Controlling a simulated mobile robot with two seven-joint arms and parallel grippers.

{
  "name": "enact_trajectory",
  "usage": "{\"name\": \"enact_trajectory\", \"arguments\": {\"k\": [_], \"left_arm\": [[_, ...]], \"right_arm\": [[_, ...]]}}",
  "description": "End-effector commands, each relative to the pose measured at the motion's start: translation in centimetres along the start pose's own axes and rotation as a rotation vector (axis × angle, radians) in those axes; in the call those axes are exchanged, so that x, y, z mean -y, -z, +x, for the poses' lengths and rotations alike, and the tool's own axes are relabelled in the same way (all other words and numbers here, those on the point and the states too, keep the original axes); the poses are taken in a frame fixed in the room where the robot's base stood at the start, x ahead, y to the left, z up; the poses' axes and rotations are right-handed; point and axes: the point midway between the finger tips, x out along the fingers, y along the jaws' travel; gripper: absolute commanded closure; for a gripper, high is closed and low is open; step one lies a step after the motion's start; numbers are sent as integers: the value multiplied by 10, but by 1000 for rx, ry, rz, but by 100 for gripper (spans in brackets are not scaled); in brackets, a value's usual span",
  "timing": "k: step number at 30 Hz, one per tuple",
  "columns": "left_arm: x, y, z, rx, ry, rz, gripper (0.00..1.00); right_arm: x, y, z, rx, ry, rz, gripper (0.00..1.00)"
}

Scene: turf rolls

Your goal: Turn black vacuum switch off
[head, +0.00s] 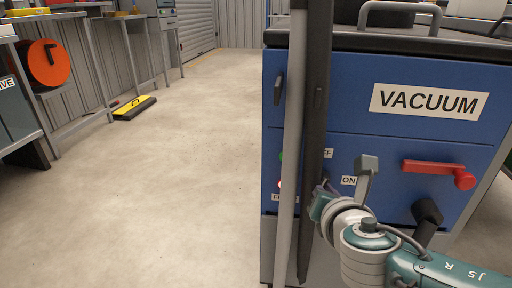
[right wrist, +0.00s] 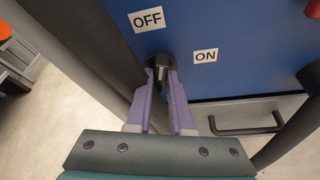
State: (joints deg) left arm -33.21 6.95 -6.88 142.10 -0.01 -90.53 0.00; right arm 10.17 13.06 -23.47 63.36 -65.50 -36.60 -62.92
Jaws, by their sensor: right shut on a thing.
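The blue vacuum cabinet (head: 340,75) stands at the right in the head view, with a white VACUUM label (head: 428,101). In the right wrist view the black switch (right wrist: 160,62) sits on the blue panel, below the OFF label (right wrist: 147,19) and left of the ON label (right wrist: 205,56). My right gripper (right wrist: 160,82) has its two purple fingers shut on the switch, one on each side. The fingers partly cover it, so its exact pointing is hard to tell. In the head view the pole and my right wrist hide most of the switch. My left gripper is out of view.
A dark pole (head: 318,120) and a grey pole (head: 289,150) stand upright in front of the cabinet, close beside my right wrist. A red lever (head: 435,167) is right of the switch.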

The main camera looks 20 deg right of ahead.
Motion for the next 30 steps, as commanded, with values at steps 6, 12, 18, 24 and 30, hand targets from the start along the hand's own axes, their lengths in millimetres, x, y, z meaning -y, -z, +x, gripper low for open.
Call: {"name": "enact_trajectory", "arguments": {"k": [6,12,18,24,30], "left_arm": [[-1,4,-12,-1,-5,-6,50],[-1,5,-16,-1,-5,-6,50],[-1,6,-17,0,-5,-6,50],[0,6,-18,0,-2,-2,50],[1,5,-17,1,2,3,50]], "right_arm": [[-3,-2,0,0,61,-150,100],[-3,0,0,-1,100,-243,100],[-3,1,0,-1,121,-293,100],[-3,1,0,-1,128,-309,100],[-2,2,0,-2,129,-310,100]]}}
